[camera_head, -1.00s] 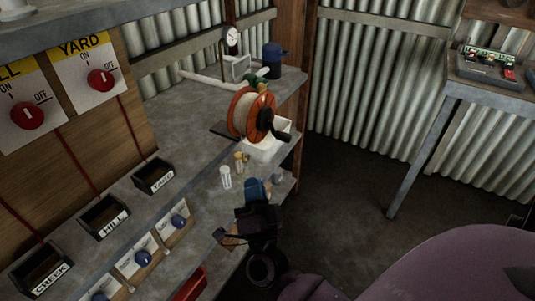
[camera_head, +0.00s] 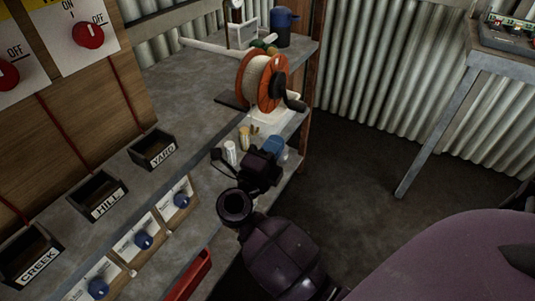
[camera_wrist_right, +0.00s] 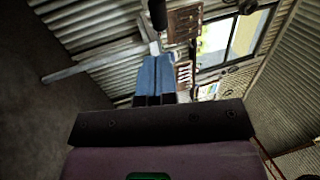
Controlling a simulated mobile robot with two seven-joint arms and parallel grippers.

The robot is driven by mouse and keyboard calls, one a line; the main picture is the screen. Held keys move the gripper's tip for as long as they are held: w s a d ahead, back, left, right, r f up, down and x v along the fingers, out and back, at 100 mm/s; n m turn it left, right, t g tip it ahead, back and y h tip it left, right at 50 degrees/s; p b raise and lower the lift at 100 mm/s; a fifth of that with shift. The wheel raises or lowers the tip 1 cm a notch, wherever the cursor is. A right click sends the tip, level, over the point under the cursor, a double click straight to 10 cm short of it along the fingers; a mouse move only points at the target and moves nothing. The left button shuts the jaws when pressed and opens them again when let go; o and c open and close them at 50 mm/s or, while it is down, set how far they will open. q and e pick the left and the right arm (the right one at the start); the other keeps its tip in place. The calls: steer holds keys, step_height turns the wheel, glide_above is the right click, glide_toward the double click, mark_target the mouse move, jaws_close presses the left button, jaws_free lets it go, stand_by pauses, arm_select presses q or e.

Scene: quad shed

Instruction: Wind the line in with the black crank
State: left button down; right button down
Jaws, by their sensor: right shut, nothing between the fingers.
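A reel of pale line with orange flanges (camera_head: 262,82) stands upright on the grey bench in the head view. The black crank (camera_head: 291,101) is on the reel's right face, its handle pointing down and right. My right gripper (camera_head: 273,147) has blue fingers and is below the crank, apart from it. In the wrist view the blue fingers (camera_wrist_right: 155,76) are together with nothing between them. A dark rounded end (camera_wrist_right: 157,14) shows beyond the fingertips; it may be the crank handle. My left gripper is in neither current view.
Small bottles (camera_head: 231,153) stand on the bench left of my right gripper. A white tray (camera_head: 290,122) is under the reel. Labelled bins (camera_head: 97,195) and blue knobs (camera_head: 143,240) line the left. A second table (camera_head: 432,125) stands right; the floor between is clear.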

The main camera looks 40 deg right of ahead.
mark_target(297, 110)
arm_select(q)
steer(key=shift+w+d+b, duration=0.15)
steer(key=shift+w+b, duration=0.2)
steer(key=shift+b, duration=0.05)
arm_select(e)
steer(key=x, duration=0.8)
steer(key=shift+w+d, duration=0.15)
steer(key=shift+d, duration=0.2)
arm_select(q)
steer(key=shift+s, duration=0.15)
steer(key=shift+s, duration=0.1)
arm_select(e)
steer(key=shift+w+d+r+h, duration=0.25)
steer(key=shift+d+h, duration=0.35)
steer(key=shift+d, duration=0.05)
